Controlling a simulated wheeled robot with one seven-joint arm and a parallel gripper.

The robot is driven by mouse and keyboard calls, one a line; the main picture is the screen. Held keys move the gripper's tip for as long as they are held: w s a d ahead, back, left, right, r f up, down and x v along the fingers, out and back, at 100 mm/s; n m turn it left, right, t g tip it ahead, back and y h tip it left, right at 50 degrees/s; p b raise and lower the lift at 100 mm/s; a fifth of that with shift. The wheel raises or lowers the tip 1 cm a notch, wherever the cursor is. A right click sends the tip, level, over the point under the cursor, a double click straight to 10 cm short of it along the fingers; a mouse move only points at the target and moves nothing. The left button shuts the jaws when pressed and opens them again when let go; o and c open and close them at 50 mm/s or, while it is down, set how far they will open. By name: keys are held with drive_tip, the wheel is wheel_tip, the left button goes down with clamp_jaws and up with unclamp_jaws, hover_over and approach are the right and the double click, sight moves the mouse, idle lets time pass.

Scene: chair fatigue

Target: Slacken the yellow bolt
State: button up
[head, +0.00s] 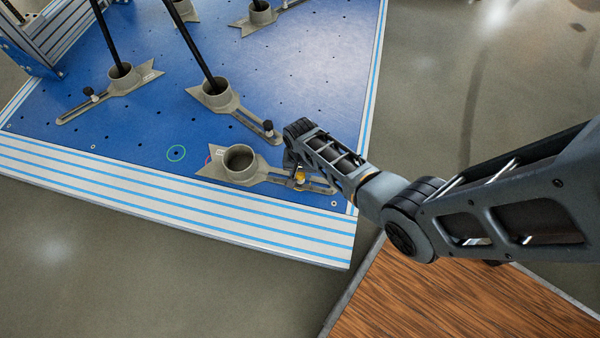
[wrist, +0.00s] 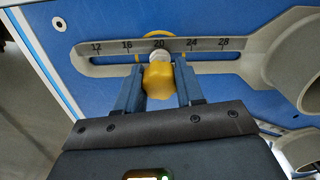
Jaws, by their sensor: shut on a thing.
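The yellow bolt (head: 299,176) stands in the slot of the nearest grey clamp on the blue plate. In the wrist view the yellow bolt (wrist: 158,80) sits between both fingers, near the 20 mark of the slotted scale (wrist: 210,44). My gripper (wrist: 159,88) is shut on the bolt's yellow head. In the head view my gripper (head: 297,168) reaches in from the right, and its fingers are partly hidden by the wrist. The clamp's round cup (head: 240,159) is empty and lies to the left of the bolt.
Other grey clamps (head: 215,95) with black-topped bolts hold black poles (head: 190,40) farther back. The plate's striped front edge (head: 180,200) is close by. A wooden surface (head: 450,295) lies at the lower right.

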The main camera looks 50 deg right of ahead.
drive_tip(key=shift+n, duration=1.3)
drive_tip(key=n+p, duration=0.1)
drive_tip(key=n, duration=0.3)
drive_tip(key=o, duration=1)
drive_tip(key=shift+o, duration=0.2)
drive_tip(key=m, duration=0.3)
drive_tip(key=shift+m, duration=0.6)
